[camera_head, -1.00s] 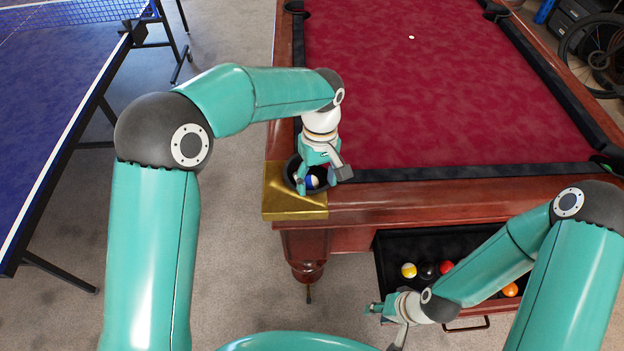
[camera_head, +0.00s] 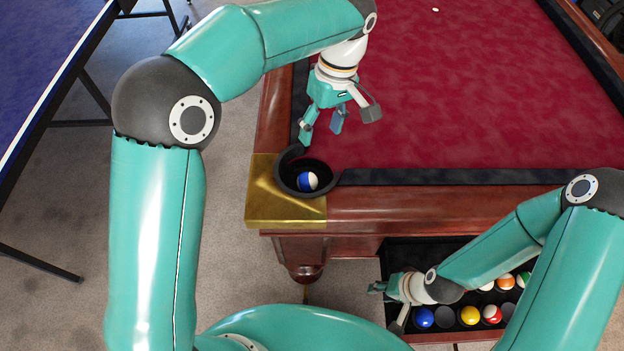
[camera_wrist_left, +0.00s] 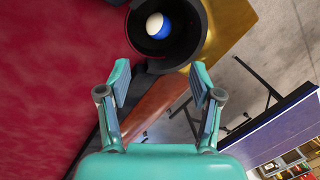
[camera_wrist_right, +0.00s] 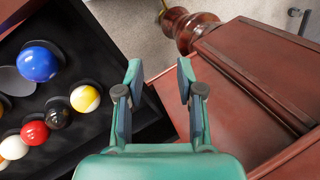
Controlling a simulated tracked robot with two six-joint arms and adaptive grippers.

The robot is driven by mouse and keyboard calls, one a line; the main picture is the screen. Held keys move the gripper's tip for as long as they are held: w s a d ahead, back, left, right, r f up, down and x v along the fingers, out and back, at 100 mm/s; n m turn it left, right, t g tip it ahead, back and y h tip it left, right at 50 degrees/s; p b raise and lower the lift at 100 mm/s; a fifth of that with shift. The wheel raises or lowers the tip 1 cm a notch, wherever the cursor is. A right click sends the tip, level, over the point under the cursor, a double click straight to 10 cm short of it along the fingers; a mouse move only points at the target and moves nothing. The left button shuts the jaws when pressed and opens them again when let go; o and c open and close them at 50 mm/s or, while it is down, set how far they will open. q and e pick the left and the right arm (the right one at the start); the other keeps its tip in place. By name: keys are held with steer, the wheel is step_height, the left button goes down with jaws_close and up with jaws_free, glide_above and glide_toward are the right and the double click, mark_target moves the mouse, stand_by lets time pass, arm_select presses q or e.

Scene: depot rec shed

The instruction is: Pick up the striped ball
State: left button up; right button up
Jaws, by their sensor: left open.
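The striped ball (camera_head: 308,182), blue and white, sits inside the dark corner pocket (camera_head: 287,190) of the pool table. The left wrist view also shows the ball (camera_wrist_left: 158,25) in the pocket, beyond my fingertips. My left gripper (camera_head: 338,125) is open and empty, above the table corner just behind the pocket and apart from the ball. My right gripper (camera_head: 386,308) is open and empty at the left side of the ball drawer; its spread fingers show in the right wrist view (camera_wrist_right: 160,72).
A brass corner plate (camera_head: 262,205) surrounds the pocket. A blue ping-pong table (camera_head: 40,60) stands left. The red cloth (camera_head: 460,90) is largely clear.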

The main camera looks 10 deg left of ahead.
mark_target(310, 176)
arm_select(q)
steer(key=f, duration=0.3)
steer(key=s+f, duration=0.1)
steer(key=f, duration=0.3)
steer(key=a+f, duration=0.1)
steer(key=f, duration=0.3)
steer(key=shift+s+a+f, duration=0.1)
steer(key=shift+s+f, duration=0.05)
steer(key=shift+f, duration=0.05)
steer(key=shift+s+a+f+p, duration=0.1)
steer(key=shift+a+f, duration=0.05)
steer(key=shift+f, duration=0.7)
steer(key=shift+s+a+f+p, duration=0.1)
steer(key=shift+a+f, duration=0.1)
steer(key=shift+f, duration=0.65)
steer(key=shift+s+a+f+p, duration=0.1)
steer(key=shift+a+f, duration=0.05)
steer(key=shift+f, duration=0.7)
steer(key=c, duration=1)
steer(key=shift+r, duration=0.1)
